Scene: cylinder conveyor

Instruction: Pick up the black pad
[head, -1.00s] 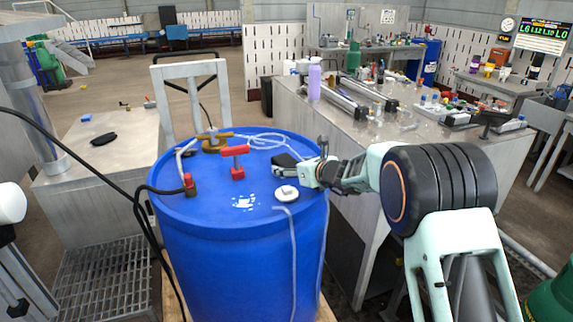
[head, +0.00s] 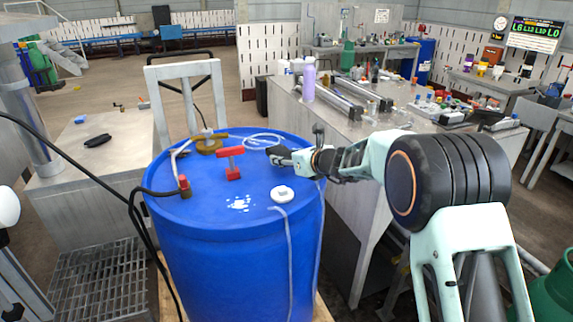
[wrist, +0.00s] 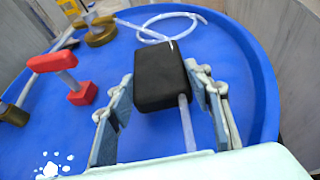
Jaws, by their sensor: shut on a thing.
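The black pad (wrist: 162,75) is a small dark block with rounded edges. In the wrist view it sits between the two fingers of my gripper (wrist: 163,88), which is shut on it. In the head view my gripper (head: 293,158) reaches in from the right over the top of the blue drum (head: 215,215), with the pad (head: 278,154) at its tips. A clear tube passes beneath the pad in the wrist view. I cannot tell how far the pad is above the drum top.
A red-handled valve (head: 232,165), a brass fitting (head: 209,146) and a white cap (head: 282,194) stand on the drum. A clear tube loop (wrist: 172,27) lies behind the pad. A cluttered metal workbench (head: 345,125) stands right of the drum.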

